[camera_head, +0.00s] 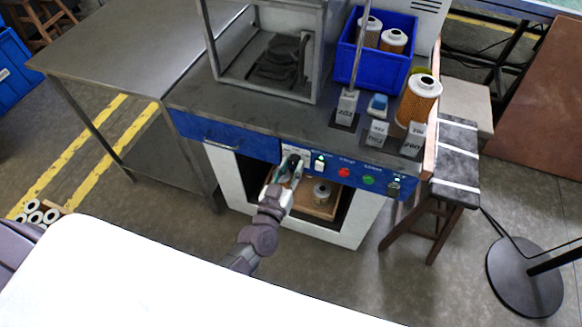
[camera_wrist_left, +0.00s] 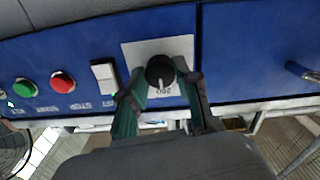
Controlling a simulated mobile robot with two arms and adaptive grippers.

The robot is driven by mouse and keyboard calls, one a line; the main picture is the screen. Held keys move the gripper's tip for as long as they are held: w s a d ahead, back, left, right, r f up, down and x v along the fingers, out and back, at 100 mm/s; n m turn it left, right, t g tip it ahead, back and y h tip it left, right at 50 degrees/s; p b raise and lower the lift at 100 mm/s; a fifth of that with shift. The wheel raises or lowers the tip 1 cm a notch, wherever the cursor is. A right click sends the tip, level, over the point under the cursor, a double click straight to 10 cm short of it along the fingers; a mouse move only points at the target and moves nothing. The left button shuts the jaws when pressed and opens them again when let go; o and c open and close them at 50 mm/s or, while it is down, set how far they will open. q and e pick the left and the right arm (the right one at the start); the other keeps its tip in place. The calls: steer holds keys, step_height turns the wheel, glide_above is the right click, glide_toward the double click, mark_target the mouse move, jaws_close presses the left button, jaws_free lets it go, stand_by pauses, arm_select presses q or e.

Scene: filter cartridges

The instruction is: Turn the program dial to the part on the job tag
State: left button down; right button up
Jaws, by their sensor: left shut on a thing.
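The program dial (camera_wrist_left: 160,70) is a round black knob with a white pointer mark on a pale plate (camera_wrist_left: 178,48) of the blue panel. A number on the plate below the knob shows upside down in the left wrist view, and the fingers hide part of the plate. My left gripper (camera_wrist_left: 163,82) is shut on the dial, one finger on each side. In the head view my left gripper (camera_head: 289,165) is at the panel's left part and covers the dial. I cannot tell which tag is the job tag. My right gripper is not in view.
Beside the dial are a white rocker switch (camera_wrist_left: 104,74), a red button (camera_wrist_left: 62,82) and a green button (camera_wrist_left: 26,87). On the bench stand a blue bin (camera_head: 345,62) with filter cartridges, numbered grey blocks (camera_head: 376,134) and an orange cartridge (camera_head: 417,100). A stool (camera_head: 455,165) stands right.

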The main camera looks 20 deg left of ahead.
arm_select(q)
steer(key=shift+n, duration=0.3)
steer(key=n, duration=0.5)
steer(key=n+b, duration=0.1)
steer(key=n, duration=0.5)
steer(key=shift+n, duration=0.4)
stand_by(0.4)
steer(key=c, duration=0.8)
jaws_free()
